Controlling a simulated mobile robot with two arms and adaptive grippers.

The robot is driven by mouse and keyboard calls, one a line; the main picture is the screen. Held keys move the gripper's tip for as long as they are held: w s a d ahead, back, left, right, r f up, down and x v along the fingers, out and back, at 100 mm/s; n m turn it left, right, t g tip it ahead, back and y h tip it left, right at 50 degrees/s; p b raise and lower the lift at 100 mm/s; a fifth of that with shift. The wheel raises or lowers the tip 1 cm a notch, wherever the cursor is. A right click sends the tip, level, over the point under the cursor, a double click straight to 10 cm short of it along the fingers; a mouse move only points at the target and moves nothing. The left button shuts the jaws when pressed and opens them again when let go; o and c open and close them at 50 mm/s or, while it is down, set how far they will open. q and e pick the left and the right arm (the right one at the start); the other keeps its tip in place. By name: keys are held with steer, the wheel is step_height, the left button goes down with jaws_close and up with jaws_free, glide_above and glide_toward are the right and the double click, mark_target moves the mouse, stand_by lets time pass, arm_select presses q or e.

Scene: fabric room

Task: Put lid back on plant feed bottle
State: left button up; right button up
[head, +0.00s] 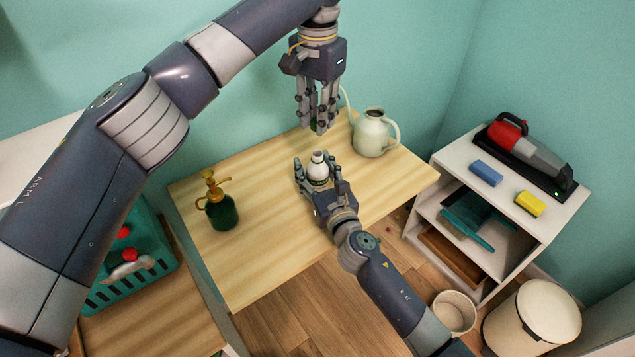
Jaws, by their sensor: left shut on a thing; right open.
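The plant feed bottle (318,172) is white with a dark label and stands upright on the wooden table. My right gripper (317,168) is open, with its fingers on either side of the bottle. I cannot tell whether they touch it. My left gripper (317,127) points down above and behind the bottle. It is shut on a small green thing, which looks like the lid (314,125) and is mostly hidden by the fingers. The lid is apart from the bottle.
A pale watering can (371,135) stands at the table's back right, close to my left gripper. A green spray bottle (221,211) stands at the left. The table's (262,248) front left is bare. A white shelf (451,165) stands at the right.

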steer(key=shift+x, duration=1.1)
steer(key=shift+c, duration=0.5)
jaws_close()
